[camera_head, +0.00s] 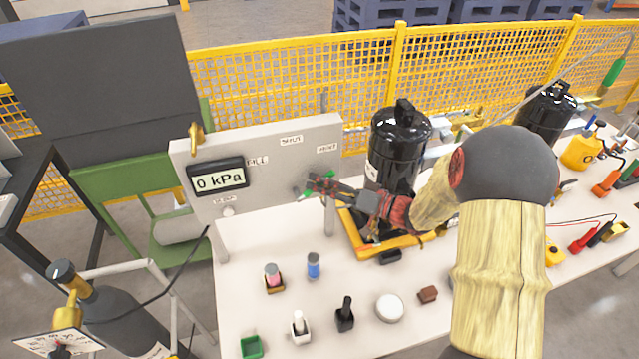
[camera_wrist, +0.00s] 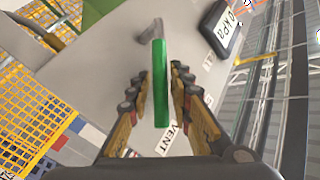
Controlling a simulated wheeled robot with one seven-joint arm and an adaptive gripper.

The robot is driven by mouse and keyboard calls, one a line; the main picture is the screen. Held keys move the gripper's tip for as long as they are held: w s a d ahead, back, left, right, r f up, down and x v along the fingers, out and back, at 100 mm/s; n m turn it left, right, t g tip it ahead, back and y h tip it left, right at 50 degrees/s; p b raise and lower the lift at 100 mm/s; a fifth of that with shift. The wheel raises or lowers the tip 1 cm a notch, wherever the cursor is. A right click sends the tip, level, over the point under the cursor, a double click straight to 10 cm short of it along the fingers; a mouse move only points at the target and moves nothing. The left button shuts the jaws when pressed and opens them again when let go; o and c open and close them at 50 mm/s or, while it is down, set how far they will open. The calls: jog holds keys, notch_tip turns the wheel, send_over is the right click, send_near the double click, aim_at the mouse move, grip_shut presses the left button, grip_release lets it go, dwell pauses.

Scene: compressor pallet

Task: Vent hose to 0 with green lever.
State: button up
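The green lever (camera_wrist: 161,85) stands between the two fingers of my gripper (camera_wrist: 162,95) in the wrist view, with a gap on both sides. Its grey shaft (camera_wrist: 150,38) runs to the grey panel. A VENT label (camera_wrist: 167,138) shows beside the lever's lower end. In the head view my gripper (camera_head: 318,188) is at the front of the panel (camera_head: 265,178), and bits of green show by its fingertips. The display (camera_head: 218,177) reads 0 kPa; it also shows in the wrist view (camera_wrist: 228,25). The hose's connection is hidden or unclear.
Black tank (camera_head: 398,145) stands behind my arm in a yellow tray (camera_head: 352,236). On the white table are a pink-topped item (camera_head: 272,275), a blue cylinder (camera_head: 313,265), a white disc (camera_head: 390,308) and a green box (camera_head: 251,347). Yellow mesh fence (camera_head: 280,70) runs behind.

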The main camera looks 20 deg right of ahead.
jog(key=shift+w+a, duration=0.1)
jog(key=shift+c, duration=0.8)
jog(key=c, duration=0.4)
